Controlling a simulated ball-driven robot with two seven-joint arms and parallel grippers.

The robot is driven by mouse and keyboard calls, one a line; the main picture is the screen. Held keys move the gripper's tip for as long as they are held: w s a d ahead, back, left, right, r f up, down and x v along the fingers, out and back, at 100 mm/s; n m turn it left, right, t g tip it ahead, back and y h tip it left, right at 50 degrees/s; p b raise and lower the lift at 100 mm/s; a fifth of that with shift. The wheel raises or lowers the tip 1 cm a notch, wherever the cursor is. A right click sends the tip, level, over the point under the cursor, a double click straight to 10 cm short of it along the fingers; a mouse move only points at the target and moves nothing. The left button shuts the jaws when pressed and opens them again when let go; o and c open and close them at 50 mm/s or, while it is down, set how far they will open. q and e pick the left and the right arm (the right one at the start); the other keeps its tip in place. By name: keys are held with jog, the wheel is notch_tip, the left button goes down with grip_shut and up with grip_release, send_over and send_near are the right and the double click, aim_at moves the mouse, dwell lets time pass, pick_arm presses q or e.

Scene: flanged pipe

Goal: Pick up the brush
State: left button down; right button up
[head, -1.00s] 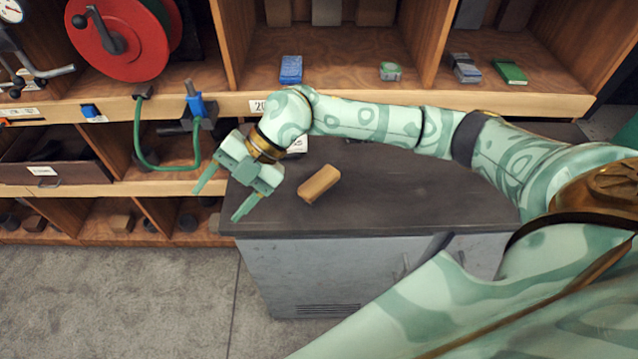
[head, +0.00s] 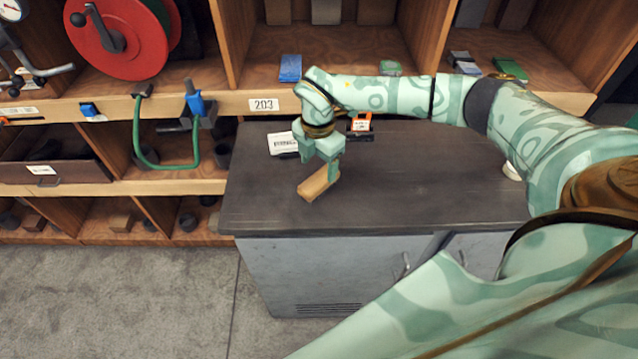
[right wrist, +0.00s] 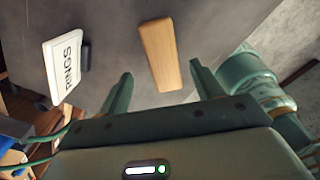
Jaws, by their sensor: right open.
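The brush, a tan wooden block (head: 315,187), lies on the dark top of the grey cabinet; its bristles are not visible. My right gripper (head: 321,168) points down over the brush and hides part of it in the head view. In the right wrist view the brush (right wrist: 159,55) shows between the two open fingers (right wrist: 160,72), with a gap on each side. I cannot tell how far the fingertips are above the cabinet top. My left gripper is not in view.
On the cabinet top (head: 420,200), a white labelled box (head: 281,143) and an orange item (head: 361,122) stand behind the gripper. The box reads "RINGS" in the right wrist view (right wrist: 63,66). Shelves with a red reel (head: 115,38) stand behind. The cabinet's front is clear.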

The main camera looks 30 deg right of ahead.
aim_at(319, 178)
jog(key=f, duration=0.5)
jog(key=shift+s+f, duration=0.2)
jog(key=shift+f, duration=0.05)
jog(key=c, duration=1.2)
jog(key=shift+r, duration=0.2)
jog(key=shift+r, duration=0.35)
notch_tip(319, 178, up, 2)
jog(key=shift+r, duration=0.25)
jog(key=s+a+r, duration=0.7)
jog(key=s+r, duration=0.2)
jog(key=s, duration=0.3)
jog(key=shift+a+r, duration=0.2)
jog(key=shift+r, duration=0.1)
